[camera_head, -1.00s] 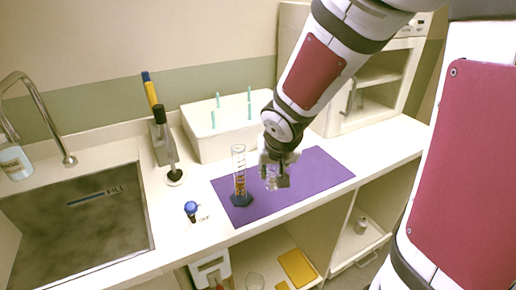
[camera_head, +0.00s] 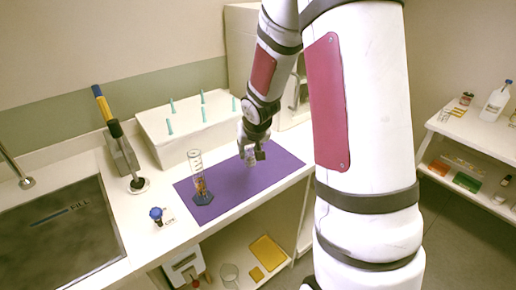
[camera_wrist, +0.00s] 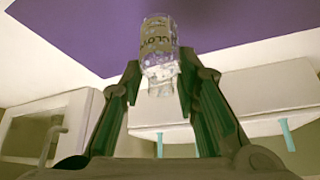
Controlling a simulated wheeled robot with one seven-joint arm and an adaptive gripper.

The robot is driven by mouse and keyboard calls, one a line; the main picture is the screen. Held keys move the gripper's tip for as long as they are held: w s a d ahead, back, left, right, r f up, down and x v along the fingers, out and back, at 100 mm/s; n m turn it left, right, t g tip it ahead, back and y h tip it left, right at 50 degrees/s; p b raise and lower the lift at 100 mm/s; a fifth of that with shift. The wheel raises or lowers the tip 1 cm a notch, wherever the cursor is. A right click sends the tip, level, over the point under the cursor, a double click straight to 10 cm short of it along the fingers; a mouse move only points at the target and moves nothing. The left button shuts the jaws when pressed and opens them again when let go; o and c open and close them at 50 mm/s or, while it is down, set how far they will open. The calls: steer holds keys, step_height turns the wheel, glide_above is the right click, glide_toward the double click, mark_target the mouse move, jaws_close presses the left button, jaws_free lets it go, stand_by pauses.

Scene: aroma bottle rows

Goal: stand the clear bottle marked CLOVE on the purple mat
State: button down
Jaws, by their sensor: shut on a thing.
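The clear bottle (camera_wrist: 158,40) shows in the wrist view with a pale label; its dark letters are partly legible and look like part of CLOVE. My gripper (camera_wrist: 160,82) is shut on its neck end. In the head view the bottle (camera_head: 250,159) is small and partly hidden under my gripper (camera_head: 252,150), over the middle of the purple mat (camera_head: 228,197). It looks about upright. I cannot tell whether its base touches the mat.
A glass cylinder (camera_head: 197,168) with a dark blue base stands on the mat's left part. A blue-capped bottle (camera_head: 156,214) stands left of the mat on the counter. Behind is a white box (camera_head: 190,135) with teal pegs. The sink (camera_head: 60,235) is at the left.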

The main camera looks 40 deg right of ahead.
steer(key=shift+w+d+f, duration=0.3)
steer(key=shift+d+f, duration=0.35)
steer(key=shift+w+d+f, duration=0.35)
steer(key=shift+d+f, duration=0.3)
steer(key=shift+w+d+f, duration=0.3)
steer(key=shift+d+f, duration=0.35)
steer(key=shift+f, duration=0.2)
steer(key=c, duration=1.2)
jaws_free()
steer(key=shift+r, duration=0.1)
